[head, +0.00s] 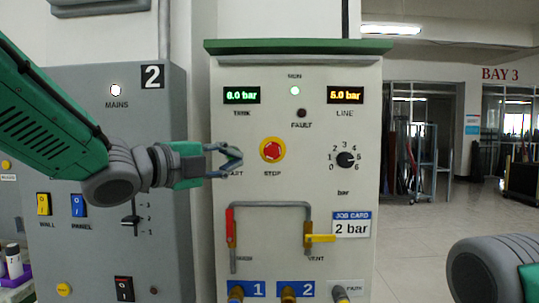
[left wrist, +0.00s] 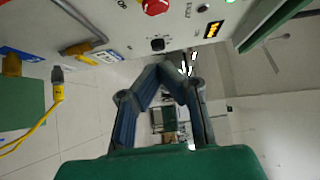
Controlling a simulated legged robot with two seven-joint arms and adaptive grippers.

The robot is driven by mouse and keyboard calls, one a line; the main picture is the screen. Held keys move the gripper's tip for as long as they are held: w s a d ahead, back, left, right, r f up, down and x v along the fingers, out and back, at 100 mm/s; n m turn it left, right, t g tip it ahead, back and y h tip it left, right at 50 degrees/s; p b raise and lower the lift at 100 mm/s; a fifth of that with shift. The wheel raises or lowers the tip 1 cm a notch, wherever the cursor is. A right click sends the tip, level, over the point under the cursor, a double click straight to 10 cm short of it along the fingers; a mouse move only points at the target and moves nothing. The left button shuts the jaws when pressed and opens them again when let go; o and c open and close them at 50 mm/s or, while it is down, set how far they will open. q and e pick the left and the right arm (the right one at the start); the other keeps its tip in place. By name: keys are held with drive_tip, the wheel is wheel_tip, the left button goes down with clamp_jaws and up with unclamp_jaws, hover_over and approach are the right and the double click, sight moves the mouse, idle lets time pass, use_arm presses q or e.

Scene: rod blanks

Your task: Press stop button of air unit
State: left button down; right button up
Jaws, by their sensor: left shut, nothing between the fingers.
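The air unit (head: 230,180) is a pale cabinet with a green top, in the middle of the head view. Its red stop button (head: 272,150) sits on a yellow ring above the label STOP. It also shows at the top edge of the left wrist view (left wrist: 156,6). My left gripper (head: 238,157) is shut and empty, just left of the stop button and apart from it in the picture. My right gripper is not in view; part of my right arm shows at the lower right.
The air unit also has a dial (head: 346,159), a red-handled valve (head: 231,228), a yellow-handled vent valve (head: 319,238) and a job card (head: 351,225) reading 2 bar. A grey cabinet (head: 90,90) marked 2 stands at the left. Open floor lies to the right.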

sight(269, 150)
use_arm(q)
drive_tip(key=p+x, duration=0.1)
drive_tip(key=x, duration=0.3)
drive_tip(key=w+a+x, duration=0.1)
drive_tip(key=x, duration=0.3)
drive_tip(key=p+x, duration=0.1)
drive_tip(key=x, duration=0.3)
drive_tip(key=shift+w+a+p, duration=0.3)
drive_tip(key=shift+w+a, duration=0.05)
drive_tip(key=shift+a, duration=0.05)
drive_tip(key=shift+w+a+f, duration=0.1)
drive_tip(key=shift+w, duration=0.25)
drive_tip(key=shift+a, duration=0.15)
drive_tip(key=shift+w, duration=0.5)
drive_tip(key=shift+w+a+r, duration=0.1)
drive_tip(key=shift+a+r, duration=0.05)
drive_tip(key=shift+r, duration=0.15)
